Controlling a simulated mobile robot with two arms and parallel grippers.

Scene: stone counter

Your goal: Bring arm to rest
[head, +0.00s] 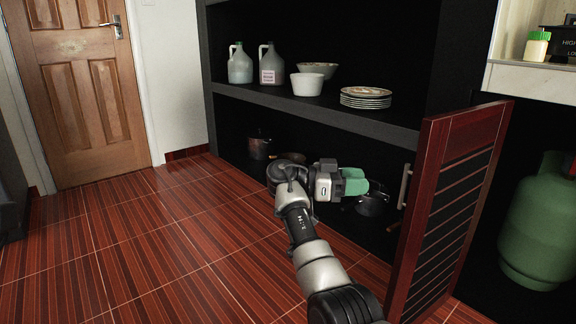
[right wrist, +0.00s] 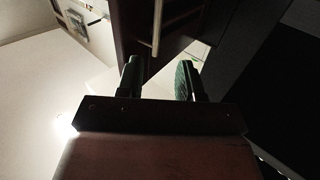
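My right arm (head: 315,260) reaches up from the bottom of the head view, in front of the cabinet's low compartment. My right gripper (head: 355,184) has green fingers and points to the right, toward the inner side of the open cabinet door (head: 447,205). In the right wrist view the gripper (right wrist: 158,80) shows its two fingers apart with nothing between them. My left gripper is out of view.
Jugs (head: 271,65), a white bowl (head: 307,84) and stacked plates (head: 366,98) stand on the shelf (head: 320,107). Pots (head: 260,146) sit in the dark space below. A green gas cylinder (head: 538,222) is at right. The tiled floor (head: 150,245) at left is clear.

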